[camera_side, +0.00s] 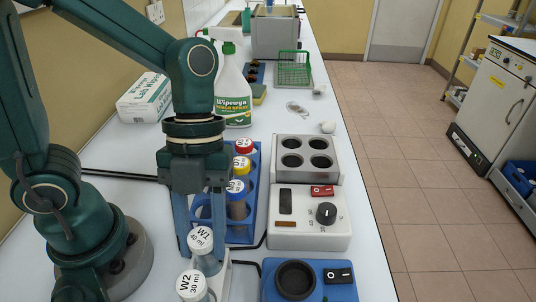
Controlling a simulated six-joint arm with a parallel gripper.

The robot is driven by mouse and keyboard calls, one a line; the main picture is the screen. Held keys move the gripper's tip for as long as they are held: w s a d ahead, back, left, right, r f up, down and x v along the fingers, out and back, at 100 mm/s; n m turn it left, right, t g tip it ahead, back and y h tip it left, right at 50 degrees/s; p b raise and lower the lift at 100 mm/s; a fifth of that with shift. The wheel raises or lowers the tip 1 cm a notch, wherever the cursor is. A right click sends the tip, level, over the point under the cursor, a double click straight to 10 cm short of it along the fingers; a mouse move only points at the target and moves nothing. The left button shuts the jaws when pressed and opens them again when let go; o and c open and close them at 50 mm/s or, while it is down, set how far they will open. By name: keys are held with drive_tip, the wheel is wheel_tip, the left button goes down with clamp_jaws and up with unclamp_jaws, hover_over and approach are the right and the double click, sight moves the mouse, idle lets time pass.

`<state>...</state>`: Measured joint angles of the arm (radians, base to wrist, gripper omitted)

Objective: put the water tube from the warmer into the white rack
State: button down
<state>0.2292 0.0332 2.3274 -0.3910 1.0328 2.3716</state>
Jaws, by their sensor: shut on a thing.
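My gripper (203,246) points down at the lower left. It is shut on a clear tube with a white cap marked W1, 40 ml (204,262). A second white-capped tube, marked W2, 30 ml (193,287), is just in front of it, cut by the bottom edge. Part of a white rack (225,272) shows beside and below these tubes; how deep W1 sits in it cannot be told. The warmer (335,230) is a white box with a black knob and a grey block (306,144). The block's four wells look dark and empty.
A blue rack (254,192) with red- and yellow-capped tubes stands close behind my gripper. A blue device with a black cup (296,278) is at front right.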

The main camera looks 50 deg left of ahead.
drive_tip(key=shift+c, duration=1.9)
unclamp_jaws()
drive_tip(key=shift+r, duration=0.1)
